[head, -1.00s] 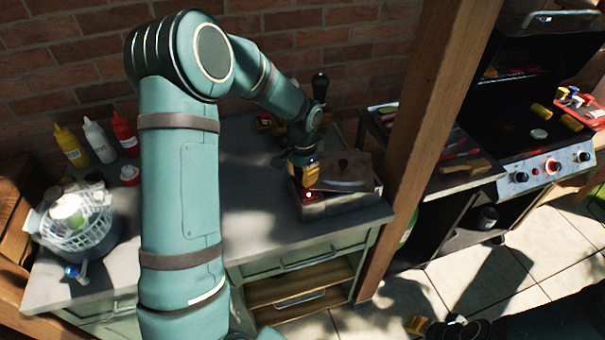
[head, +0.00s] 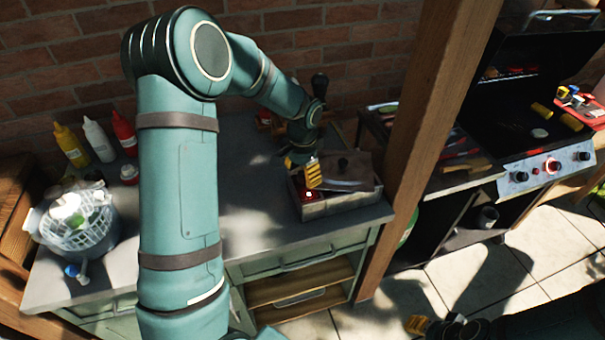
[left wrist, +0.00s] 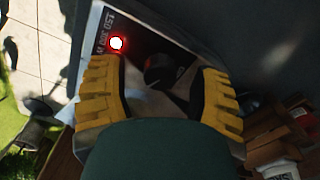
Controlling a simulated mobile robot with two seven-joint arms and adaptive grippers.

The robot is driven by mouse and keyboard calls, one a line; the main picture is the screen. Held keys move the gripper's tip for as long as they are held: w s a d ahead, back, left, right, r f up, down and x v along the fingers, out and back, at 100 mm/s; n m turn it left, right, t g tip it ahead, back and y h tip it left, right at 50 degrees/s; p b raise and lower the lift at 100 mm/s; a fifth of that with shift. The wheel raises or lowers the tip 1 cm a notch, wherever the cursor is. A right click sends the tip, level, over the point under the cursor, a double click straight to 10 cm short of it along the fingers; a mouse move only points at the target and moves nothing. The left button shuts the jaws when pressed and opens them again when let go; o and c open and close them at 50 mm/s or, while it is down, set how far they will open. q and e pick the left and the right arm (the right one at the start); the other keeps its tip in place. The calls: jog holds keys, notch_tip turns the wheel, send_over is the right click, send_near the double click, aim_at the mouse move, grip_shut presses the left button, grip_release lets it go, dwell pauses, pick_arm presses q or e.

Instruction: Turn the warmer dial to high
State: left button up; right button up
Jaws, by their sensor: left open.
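The warmer (head: 325,206) is a low grey box with a lid (head: 345,178) on the counter. A round light (head: 309,195) glows red at its front left; it also shows in the left wrist view (left wrist: 117,43), beside printed numbers. My left gripper (head: 314,180) is over the warmer's left end, pointing down. In the left wrist view its yellow fingers (left wrist: 160,92) are spread apart, with a dark round knob (left wrist: 160,70) between and beyond them. I cannot tell its setting or whether a finger touches it. My right gripper (head: 430,326) shows only partly at the bottom edge.
Sauce bottles (head: 98,142) and a white basket (head: 75,222) stand on the counter's left. A wooden post (head: 415,130) rises right of the warmer, with a grill (head: 545,165) beyond it. Counter (head: 250,220) left of the warmer is clear.

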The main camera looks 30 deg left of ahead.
aim_at(302, 174)
pick_arm(q)
notch_tip(302, 174, up, 12)
jog(key=shift+f, duration=0.25)
jog(key=shift+s+f, duration=0.1)
pick_arm(e)
jog(key=shift+s, duration=0.15)
dwell(0.4)
